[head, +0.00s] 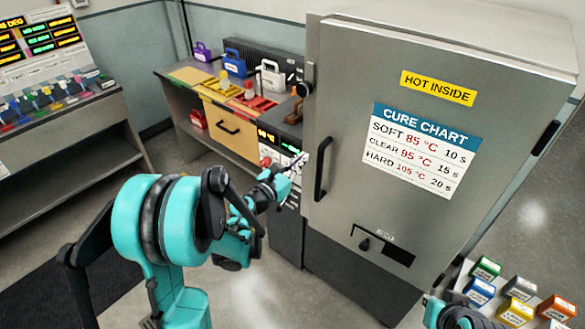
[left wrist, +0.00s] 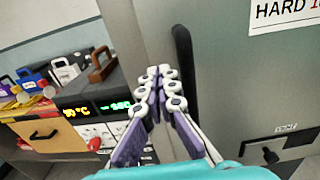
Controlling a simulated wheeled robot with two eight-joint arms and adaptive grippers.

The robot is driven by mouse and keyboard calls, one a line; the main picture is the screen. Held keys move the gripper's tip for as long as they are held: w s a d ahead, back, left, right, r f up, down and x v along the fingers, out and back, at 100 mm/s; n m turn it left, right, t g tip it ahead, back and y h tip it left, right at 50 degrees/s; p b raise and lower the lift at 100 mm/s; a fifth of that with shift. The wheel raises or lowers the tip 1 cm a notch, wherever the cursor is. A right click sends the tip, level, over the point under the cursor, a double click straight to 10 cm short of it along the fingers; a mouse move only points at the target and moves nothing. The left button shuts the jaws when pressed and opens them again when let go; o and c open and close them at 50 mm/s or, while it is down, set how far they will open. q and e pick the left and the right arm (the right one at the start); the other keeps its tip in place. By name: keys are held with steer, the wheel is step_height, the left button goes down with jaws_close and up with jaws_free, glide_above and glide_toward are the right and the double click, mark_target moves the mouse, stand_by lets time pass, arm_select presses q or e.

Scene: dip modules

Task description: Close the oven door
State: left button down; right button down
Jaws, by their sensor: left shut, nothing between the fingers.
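The oven is a tall grey metal cabinet. Its door (head: 400,225) carries a yellow HOT INSIDE label and a CURE CHART, and looks flush or nearly flush with the body; I cannot tell whether a small gap is left. The black vertical door handle (head: 323,168) is on the door's left side; it also shows in the left wrist view (left wrist: 185,65). My left gripper (head: 298,162) is shut and empty, just left of the handle by the door's left edge. In the left wrist view its fingertips (left wrist: 161,72) are together beside the handle, contact unclear.
A control unit with lit digits (left wrist: 88,109) stands left of the oven. A workbench (head: 183,80) with coloured cases is behind it. Coloured boxes (head: 480,292) stand at the lower right, near part of my right arm. Floor between left shelf and oven is open.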

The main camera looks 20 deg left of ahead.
mark_target(319, 142)
arm_select(q)
steer(key=b+x, duration=0.1)
steer(key=x, duration=0.6)
steer(key=shift+w, duration=0.1)
steer(key=shift+d, duration=0.1)
steer(key=shift+w, duration=0.15)
steer(key=w, duration=0.1)
steer(key=w+d+h, duration=0.1)
steer(key=w, duration=0.1)
steer(key=shift+w+m, duration=0.25)
steer(key=shift+m, duration=0.15)
steer(key=shift+r+g+h, duration=0.2)
steer(key=shift+g+h, duration=0.1)
steer(key=shift+a, duration=0.15)
steer(key=shift+r, duration=0.1)
